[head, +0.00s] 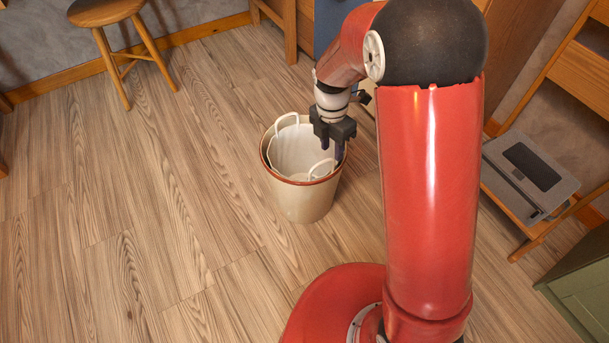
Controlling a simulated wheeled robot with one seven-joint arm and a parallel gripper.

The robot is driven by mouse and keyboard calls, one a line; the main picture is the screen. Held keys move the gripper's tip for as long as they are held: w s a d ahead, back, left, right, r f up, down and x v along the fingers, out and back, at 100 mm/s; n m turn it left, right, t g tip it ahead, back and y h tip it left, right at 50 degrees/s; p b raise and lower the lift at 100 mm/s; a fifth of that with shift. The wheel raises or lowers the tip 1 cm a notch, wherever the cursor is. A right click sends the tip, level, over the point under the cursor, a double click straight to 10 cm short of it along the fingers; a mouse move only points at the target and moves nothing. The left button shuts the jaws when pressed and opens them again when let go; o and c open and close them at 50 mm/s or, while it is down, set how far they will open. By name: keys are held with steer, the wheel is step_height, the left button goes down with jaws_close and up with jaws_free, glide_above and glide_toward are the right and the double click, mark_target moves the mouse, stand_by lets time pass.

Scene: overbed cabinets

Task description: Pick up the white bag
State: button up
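The white bag (292,150) sits inside a cream bin (303,203) with a reddish-brown rim, on the wood floor. Two loop handles of the bag show, one standing up at the back left and one at the front right. My gripper (335,154) points down over the right side of the bin, near the right rim and the front handle. I cannot tell whether its fingertips touch the bag, or how far apart they are. The gripper and arm hide the back right of the bin.
A wooden stool (107,16) stands at the back left by the wall. A wooden shelf unit at the right holds a grey box (529,172). A green cabinet (584,292) is at the lower right. The floor left of the bin is clear.

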steer(key=f, duration=0.4)
steer(key=shift+d+f+b, duration=0.1)
steer(key=shift+d+b, duration=0.1)
steer(key=shift+b, duration=0.2)
steer(key=shift+c, duration=0.2)
jaws_close()
